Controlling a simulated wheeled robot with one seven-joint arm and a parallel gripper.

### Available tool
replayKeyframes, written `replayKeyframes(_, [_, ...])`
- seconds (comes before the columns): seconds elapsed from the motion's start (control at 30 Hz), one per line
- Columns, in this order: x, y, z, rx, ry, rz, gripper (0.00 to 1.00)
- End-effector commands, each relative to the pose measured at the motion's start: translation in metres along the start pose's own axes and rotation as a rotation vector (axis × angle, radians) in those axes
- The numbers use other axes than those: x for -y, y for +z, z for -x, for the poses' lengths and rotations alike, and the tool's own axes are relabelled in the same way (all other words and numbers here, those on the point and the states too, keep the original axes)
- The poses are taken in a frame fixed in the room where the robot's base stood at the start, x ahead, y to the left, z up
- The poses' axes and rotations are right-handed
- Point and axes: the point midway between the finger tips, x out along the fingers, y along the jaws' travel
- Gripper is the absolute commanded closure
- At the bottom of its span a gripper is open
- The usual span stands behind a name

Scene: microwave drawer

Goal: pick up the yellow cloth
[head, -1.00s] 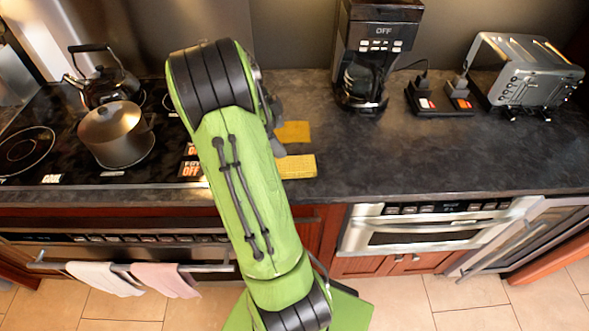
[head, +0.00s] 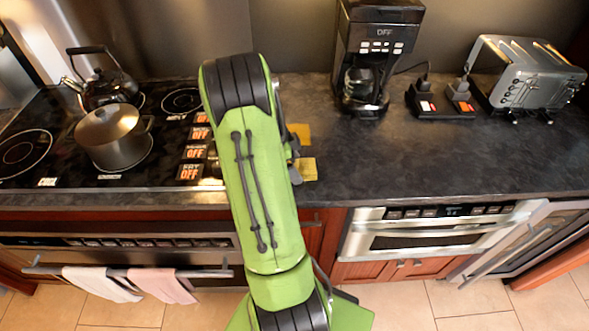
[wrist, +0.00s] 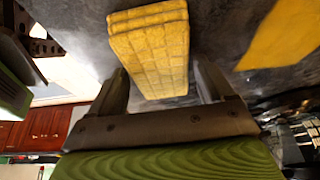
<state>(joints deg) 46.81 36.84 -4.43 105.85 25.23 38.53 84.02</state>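Two yellow pieces lie on the dark counter to the right of the stove, partly hidden by my arm in the head view. The nearer one is a thick, quilted yellow block (head: 308,169), like a folded cloth or sponge. The farther one is a flat, plain yellow piece (head: 302,131), which could be the cloth; I cannot tell for sure. In the wrist view the quilted block (wrist: 150,40) lies ahead, lined up between the spread fingers of my gripper (wrist: 161,72). The flat piece (wrist: 285,35) is at the upper right. My gripper is open, with no visible grip on either piece.
A pot (head: 112,138) and a kettle (head: 103,80) stand on the stove at left. A coffee maker (head: 375,55), dark plugs (head: 440,100) and a toaster (head: 525,75) stand at the back right. The counter (head: 420,160) in front of them is clear.

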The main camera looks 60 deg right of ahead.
Motion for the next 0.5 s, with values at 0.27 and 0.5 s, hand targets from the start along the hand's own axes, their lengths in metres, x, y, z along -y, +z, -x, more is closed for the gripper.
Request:
replayKeyframes(0.27, [0.0001,-0.0001,0.0003,0.000,0.000,0.000,0.61])
replayKeyframes(0.5, [0.0006,-0.0019,0.0047,-0.001,-0.002,-0.001,0.61])
